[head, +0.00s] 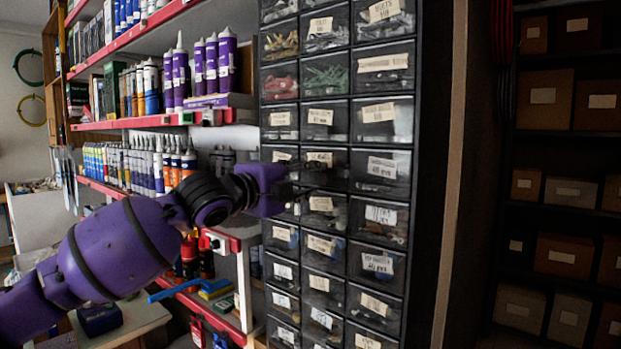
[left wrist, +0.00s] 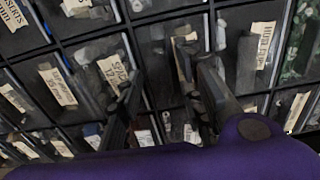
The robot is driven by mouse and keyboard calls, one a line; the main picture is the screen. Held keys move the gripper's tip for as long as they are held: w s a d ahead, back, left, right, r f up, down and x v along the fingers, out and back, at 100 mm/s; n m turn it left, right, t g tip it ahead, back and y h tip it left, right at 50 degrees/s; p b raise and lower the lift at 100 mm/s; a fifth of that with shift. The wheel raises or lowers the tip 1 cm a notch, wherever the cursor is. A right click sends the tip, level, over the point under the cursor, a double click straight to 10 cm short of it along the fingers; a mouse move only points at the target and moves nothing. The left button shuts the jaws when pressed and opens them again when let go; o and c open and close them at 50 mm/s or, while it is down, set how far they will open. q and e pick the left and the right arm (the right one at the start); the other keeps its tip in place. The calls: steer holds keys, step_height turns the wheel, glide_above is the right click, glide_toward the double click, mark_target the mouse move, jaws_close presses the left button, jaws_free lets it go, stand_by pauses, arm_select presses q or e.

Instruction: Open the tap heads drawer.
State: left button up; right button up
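A tall black cabinet (head: 427,130) of small clear-fronted drawers with paper labels stands at the centre of the head view. The label writing is too small to read surely, so I cannot tell which drawer is the tap heads one. All the drawers I can see look closed. My left gripper (head: 312,178) reaches in from the left to the middle rows, its dark fingers at the drawer fronts. In the left wrist view its fingers (left wrist: 168,75) are spread apart, with drawer fronts behind them and nothing visibly held. I cannot tell whether they touch a drawer. My right gripper is not in view.
Left of the cabinet, red-edged shelves (head: 130,123) hold purple cartridges (head: 228,60) and other tubes close to my left arm. A dark rack with cardboard boxes (head: 545,100) stands at the right. A cluttered bench (head: 115,325) is at the lower left.

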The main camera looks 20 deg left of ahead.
arm_select(q)
steer(key=shift+x, duration=0.8)
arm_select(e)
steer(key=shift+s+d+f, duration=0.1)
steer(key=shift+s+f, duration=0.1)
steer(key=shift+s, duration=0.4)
